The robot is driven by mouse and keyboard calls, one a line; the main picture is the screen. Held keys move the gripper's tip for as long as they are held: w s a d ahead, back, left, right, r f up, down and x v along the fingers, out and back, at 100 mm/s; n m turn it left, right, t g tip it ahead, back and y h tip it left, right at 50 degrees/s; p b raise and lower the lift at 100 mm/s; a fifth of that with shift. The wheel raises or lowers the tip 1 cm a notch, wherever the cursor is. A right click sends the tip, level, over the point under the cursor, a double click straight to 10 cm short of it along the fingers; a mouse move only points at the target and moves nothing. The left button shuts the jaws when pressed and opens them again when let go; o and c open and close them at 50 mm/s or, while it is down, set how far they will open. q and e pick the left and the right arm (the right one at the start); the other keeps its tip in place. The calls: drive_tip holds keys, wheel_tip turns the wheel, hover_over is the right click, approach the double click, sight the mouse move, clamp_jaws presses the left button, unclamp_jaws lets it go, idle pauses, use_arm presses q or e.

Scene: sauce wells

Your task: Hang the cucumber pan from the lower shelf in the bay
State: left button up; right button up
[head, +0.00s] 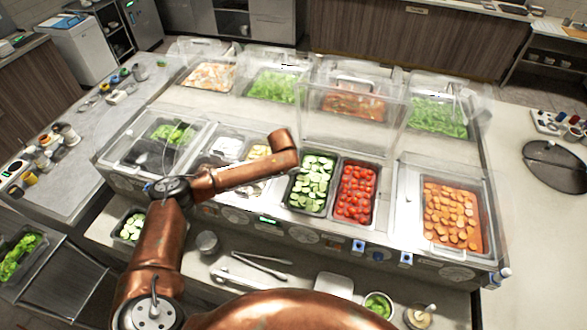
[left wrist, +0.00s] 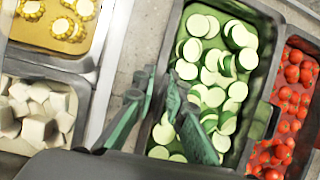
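A dark grey pan of cucumber slices (head: 312,183) sits in the front row of the counter, just left of the tomato pan (head: 356,192). In the left wrist view the cucumber pan (left wrist: 263,130) is tilted in the picture and lies under my left gripper (left wrist: 162,82). The fingertips are close together on either side of its left rim and appear shut on it. In the head view my wrist hides these fingers. Another pan with green slices (head: 130,227) stands lower, at the front left. My right gripper is not in view.
Left of the cucumber pan are pans of white cubes (left wrist: 37,110) and corn pieces (left wrist: 66,22). A carrot pan (head: 452,215) is at the right. Clear covers (head: 350,110) stand behind. Tongs (head: 250,282) and small bowls (head: 378,304) lie on the lower front shelf.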

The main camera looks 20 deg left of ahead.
use_arm(q)
drive_tip(key=o, duration=0.5)
drive_tip(key=shift+s+d+f, duration=0.1)
drive_tip(key=shift+s+f, duration=0.15)
drive_tip(key=shift+f, duration=0.35)
drive_tip(key=shift+c, duration=0.2)
drive_tip(key=shift+o, duration=0.3)
drive_tip(key=shift+w+f, duration=0.1)
drive_tip(key=shift+w, duration=0.05)
drive_tip(key=shift+r, duration=0.45)
drive_tip(key=v, duration=0.7)
drive_tip(key=shift+r, duration=0.25)
